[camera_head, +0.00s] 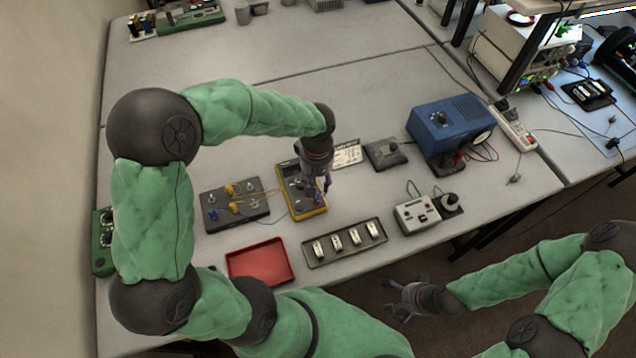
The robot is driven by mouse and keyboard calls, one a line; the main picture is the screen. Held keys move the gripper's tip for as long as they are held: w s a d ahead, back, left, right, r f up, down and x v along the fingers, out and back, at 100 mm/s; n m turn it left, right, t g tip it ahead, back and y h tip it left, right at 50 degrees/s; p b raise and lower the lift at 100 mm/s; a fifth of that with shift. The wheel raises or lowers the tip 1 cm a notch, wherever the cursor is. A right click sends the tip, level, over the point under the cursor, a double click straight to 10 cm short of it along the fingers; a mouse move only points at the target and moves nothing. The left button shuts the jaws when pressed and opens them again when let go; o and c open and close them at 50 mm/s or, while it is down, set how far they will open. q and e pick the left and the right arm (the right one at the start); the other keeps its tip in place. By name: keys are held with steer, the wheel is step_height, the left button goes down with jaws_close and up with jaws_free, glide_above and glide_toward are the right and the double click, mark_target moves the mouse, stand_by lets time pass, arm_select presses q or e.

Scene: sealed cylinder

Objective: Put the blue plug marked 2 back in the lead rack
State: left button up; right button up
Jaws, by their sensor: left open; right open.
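My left gripper (318,190) reaches down over the yellow-edged meter (294,203), open. A small blue piece (320,198), perhaps the blue plug, shows at its fingertips; I cannot tell whether it is touching them, and no number is readable. Another small blue piece (212,215) is on the dark board (248,217) left of the meter, which also has yellow plugs and leads. I cannot tell for sure which thing is the lead rack; a small stand with coloured pieces (143,25) is at the far left back. My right gripper (403,300) is open and empty, off the table's front edge.
A red tray (259,262) and a dark tray with several white blocks (378,239) lie at the front. A white box (415,215) and a blue power unit (450,125) stand to the right. The middle back of the table (340,70) is clear.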

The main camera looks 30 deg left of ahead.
arm_select(q)
steer(key=shift+s+r, duration=0.1)
steer(key=shift+s, duration=0.05)
steer(key=shift+f, duration=0.25)
step_height(320, 180, down, 7)
steer(key=b, duration=0.5)
steer(key=shift+f+b, duration=0.2)
steer(key=shift+b, duration=0.2)
steer(key=shift+f+b, duration=0.5)
steer(key=shift+f, duration=0.1)
stand_by(0.6)
steer(key=shift+c, duration=0.3)
